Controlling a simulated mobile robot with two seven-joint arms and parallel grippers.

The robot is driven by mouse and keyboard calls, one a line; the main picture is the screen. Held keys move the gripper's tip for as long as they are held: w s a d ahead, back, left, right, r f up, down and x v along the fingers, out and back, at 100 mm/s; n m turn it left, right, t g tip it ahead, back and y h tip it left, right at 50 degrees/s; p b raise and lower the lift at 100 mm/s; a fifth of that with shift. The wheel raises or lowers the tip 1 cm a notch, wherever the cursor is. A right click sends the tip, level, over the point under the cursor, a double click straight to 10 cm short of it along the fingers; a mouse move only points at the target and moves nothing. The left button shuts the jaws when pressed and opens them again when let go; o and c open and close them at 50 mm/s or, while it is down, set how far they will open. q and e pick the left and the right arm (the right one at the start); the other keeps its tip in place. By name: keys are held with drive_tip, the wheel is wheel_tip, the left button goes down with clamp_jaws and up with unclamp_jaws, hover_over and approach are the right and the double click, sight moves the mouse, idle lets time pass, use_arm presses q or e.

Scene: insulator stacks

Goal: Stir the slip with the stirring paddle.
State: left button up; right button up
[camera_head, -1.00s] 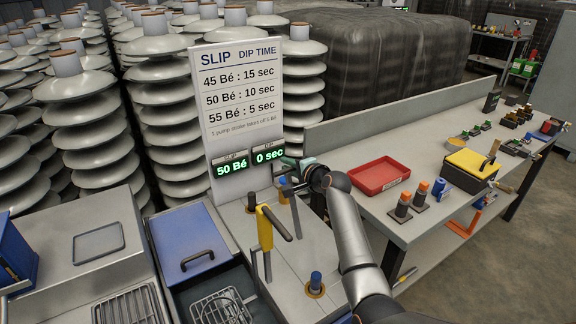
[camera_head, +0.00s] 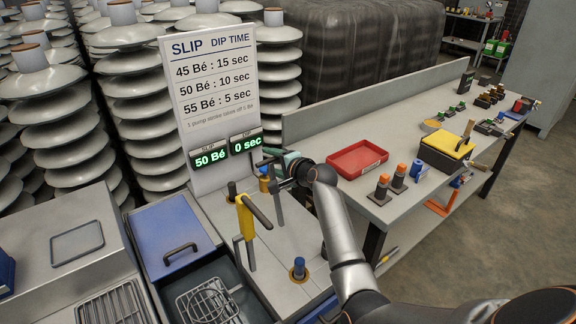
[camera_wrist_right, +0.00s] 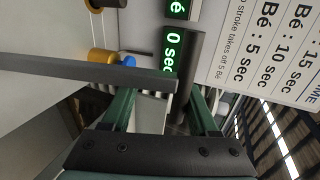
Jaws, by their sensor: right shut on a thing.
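My right gripper (camera_head: 274,160), with green fingers, is in front of the dip-time sign. In the right wrist view its fingers (camera_wrist_right: 160,100) are shut on a dark grey bar (camera_wrist_right: 110,75), which looks like the stirring paddle's handle. In the head view a thin grey shaft (camera_head: 279,208) hangs below the gripper, roughly upright, beside the yellow pump (camera_head: 245,217). The paddle's lower end is hidden, and I see no slip. My left gripper is out of view.
The sign (camera_head: 215,85) reads 50 Bé and 0 sec. A blue lid (camera_head: 165,225) and a basin with a wire rack (camera_head: 215,303) are at the left. A bench with a red tray (camera_head: 357,159) is right. Insulator stacks stand behind.

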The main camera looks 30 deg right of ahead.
drive_tip(key=v, duration=1)
drive_tip(key=shift+p, duration=0.3)
drive_tip(key=shift+c, duration=0.4)
